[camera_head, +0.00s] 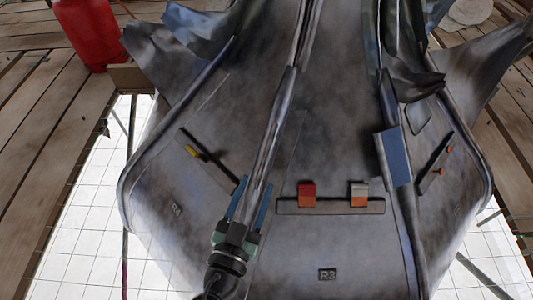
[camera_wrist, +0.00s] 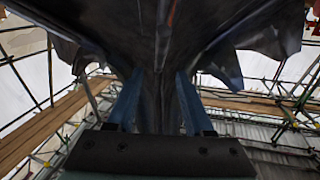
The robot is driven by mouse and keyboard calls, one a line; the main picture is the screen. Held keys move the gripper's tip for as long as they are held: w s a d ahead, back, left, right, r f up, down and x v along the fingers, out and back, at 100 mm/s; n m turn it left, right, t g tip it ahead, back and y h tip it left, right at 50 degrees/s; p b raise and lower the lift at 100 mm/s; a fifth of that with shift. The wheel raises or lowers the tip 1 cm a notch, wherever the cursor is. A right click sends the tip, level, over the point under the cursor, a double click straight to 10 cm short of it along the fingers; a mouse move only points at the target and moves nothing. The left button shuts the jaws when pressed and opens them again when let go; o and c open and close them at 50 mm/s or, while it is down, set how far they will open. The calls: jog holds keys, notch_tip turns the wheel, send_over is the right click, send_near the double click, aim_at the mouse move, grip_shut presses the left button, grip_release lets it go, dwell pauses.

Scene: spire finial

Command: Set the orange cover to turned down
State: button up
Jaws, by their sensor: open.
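Two small covers sit on a narrow dark ledge (camera_head: 330,207) on the front face of the grey metal spire. The left cover (camera_head: 307,188) is red above and orange-red below. The right cover (camera_head: 359,188) is pale grey above with an orange lower part. I cannot tell for sure which one is the orange cover, or how either is hinged. My gripper (camera_head: 253,185) is left of both covers, near a raised rib, apart from them. Its two blue fingers are open and empty. They also show in the wrist view (camera_wrist: 159,75), where neither cover is visible.
A blue plate (camera_head: 393,157) stands out right of the ledge. Side faces carry a strip with a yellow piece (camera_head: 192,152) and one with small orange pieces (camera_head: 441,171). A raised rib (camera_head: 275,130) runs up the spire. A red container (camera_head: 88,32) stands on planks.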

aim_at(266, 161)
jog(key=x, duration=0.9)
jog(key=shift+w+d, duration=0.1)
jog(key=shift+w, duration=0.25)
grip_shut()
dwell(0.9)
